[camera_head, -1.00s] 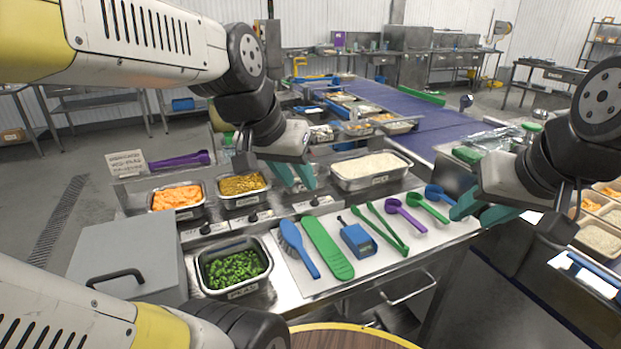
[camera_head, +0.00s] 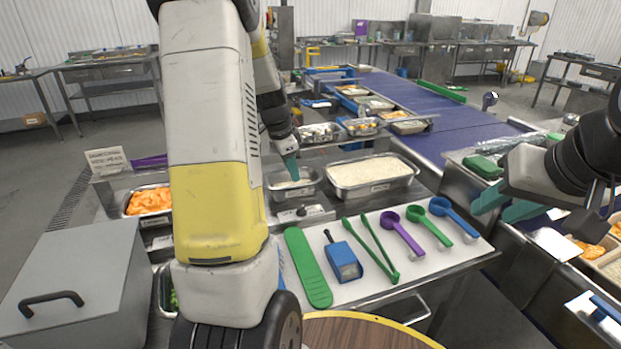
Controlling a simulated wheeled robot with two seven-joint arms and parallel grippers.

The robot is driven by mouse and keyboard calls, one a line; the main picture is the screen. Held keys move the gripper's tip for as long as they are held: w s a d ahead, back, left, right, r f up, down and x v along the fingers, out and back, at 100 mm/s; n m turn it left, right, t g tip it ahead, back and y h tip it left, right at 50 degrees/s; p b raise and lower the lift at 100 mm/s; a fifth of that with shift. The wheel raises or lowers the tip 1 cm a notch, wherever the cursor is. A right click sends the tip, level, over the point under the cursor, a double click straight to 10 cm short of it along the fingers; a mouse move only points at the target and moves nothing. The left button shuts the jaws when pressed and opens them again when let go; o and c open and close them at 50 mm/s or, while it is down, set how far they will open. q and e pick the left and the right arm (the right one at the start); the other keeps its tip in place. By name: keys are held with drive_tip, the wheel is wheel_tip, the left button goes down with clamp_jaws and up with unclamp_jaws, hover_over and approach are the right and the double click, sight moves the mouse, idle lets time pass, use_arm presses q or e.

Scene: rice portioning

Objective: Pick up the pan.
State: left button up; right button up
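The task's pan is not singled out; several steel pans stand in the counter. A small pan (camera_head: 308,190) with pale contents is just below my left gripper (camera_head: 291,168). One teal finger of that gripper shows, tip down over or in this pan; contact and finger gap cannot be judged. A larger pan (camera_head: 375,188) of white grains is to its right. A pan of orange food (camera_head: 150,200) is at the left. A pan of green food (camera_head: 165,290) is mostly hidden behind my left arm. My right gripper (camera_head: 506,206) is open and empty, right of the utensils.
A white board (camera_head: 350,290) holds a green spatula (camera_head: 308,268), a blue tool (camera_head: 342,258), green tongs (camera_head: 375,250) and several scoops (camera_head: 402,233). A grey lidded box (camera_head: 75,280) stands at front left. A blue conveyor (camera_head: 440,115) runs behind.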

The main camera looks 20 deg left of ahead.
sight(298, 185)
use_arm(q)
drive_tip(key=x, duration=0.7)
drive_tip(key=shift+d+f, duration=0.1)
drive_tip(key=shift+d, duration=0.05)
clamp_jaws()
drive_tip(key=shift+w, duration=0.1)
idle(1.1)
